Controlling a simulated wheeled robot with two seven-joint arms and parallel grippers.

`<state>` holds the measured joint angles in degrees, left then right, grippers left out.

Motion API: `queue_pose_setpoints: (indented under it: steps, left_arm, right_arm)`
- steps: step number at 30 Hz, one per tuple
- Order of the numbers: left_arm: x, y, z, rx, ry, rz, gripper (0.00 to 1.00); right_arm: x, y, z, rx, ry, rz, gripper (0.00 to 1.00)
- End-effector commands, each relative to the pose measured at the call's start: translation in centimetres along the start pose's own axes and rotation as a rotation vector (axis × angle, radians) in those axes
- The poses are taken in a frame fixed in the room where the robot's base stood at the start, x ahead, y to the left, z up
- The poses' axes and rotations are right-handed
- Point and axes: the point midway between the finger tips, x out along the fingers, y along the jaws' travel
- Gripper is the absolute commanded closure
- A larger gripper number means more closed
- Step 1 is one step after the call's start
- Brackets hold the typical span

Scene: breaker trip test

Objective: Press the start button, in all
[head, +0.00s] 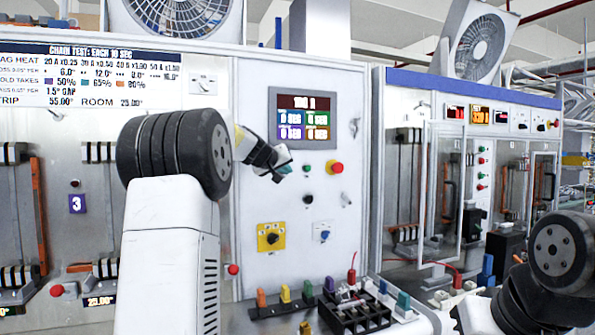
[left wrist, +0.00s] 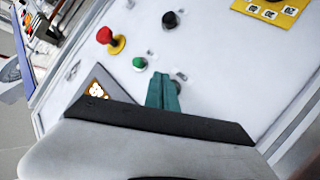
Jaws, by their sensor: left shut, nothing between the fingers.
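The control panel (head: 300,220) stands upright in front of me. A small green button (head: 306,168) sits below its screen, left of a red mushroom button (head: 335,167). The green button also shows in the left wrist view (left wrist: 139,63). No label tells me which button is start. My left gripper (head: 284,169) is shut and empty, just left of the green button in the head view. In the left wrist view its teal fingertips (left wrist: 166,78) are beside the green button and partly cover another round fitting. Contact cannot be told. My right gripper is out of view.
A screen (head: 303,117) is above the buttons. A black knob (head: 308,199) and a yellow rotary switch plate (head: 270,237) are below. Coloured plugs and a black terminal tray (head: 350,316) are on the bench. A glazed cabinet (head: 405,190) stands at right.

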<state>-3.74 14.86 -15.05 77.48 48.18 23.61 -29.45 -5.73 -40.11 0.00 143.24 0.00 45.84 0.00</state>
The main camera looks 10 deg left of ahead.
Motion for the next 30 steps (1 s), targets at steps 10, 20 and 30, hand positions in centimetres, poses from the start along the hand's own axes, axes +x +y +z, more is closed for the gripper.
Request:
queue_pose_setpoints:
  steps: [10, 20, 30]
  left_arm:
    - [0.21, -0.19, -0.15, 0.0, 0.0, -0.001, 1.0]
    - [0.58, -0.41, -0.43, 0.0, 0.0, 0.0, 1.0]
    - [0.69, -0.51, -0.5, 0.0, 0.0, 0.0, 1.0]
  right_arm:
    - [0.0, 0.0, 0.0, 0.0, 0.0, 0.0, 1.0]
    - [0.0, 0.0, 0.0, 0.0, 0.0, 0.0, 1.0]
    - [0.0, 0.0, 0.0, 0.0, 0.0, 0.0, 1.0]
